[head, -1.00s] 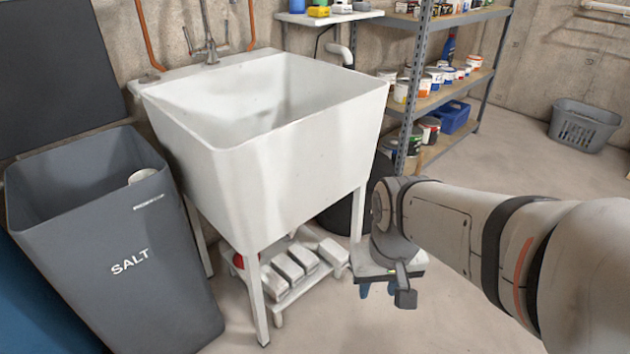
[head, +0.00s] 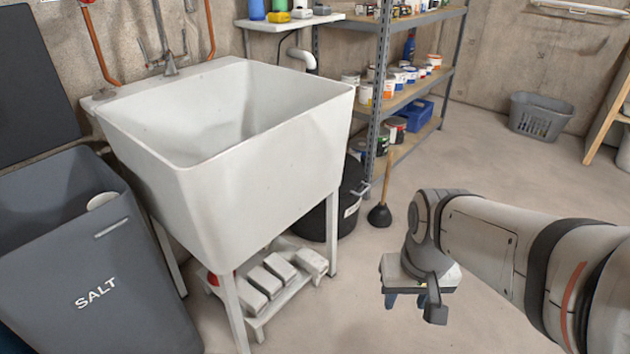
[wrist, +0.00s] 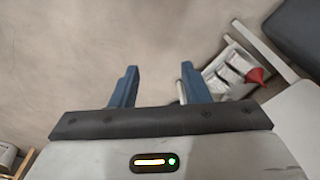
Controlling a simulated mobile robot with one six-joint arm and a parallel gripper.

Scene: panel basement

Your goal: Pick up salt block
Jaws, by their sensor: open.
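Several pale salt blocks (head: 280,266) lie side by side on a low white rack (head: 262,318) beneath the sink, between its legs. They also show in the wrist view (wrist: 232,74) at the upper right, beyond my right finger. My gripper (head: 405,300) hangs above the floor to the right of the rack, apart from the blocks.
The white sink (head: 240,160) stands over the rack, and its legs limit access. A black bucket (head: 345,205) and a plunger (head: 380,213) are behind and right. A red funnel (wrist: 255,75) lies by the blocks.

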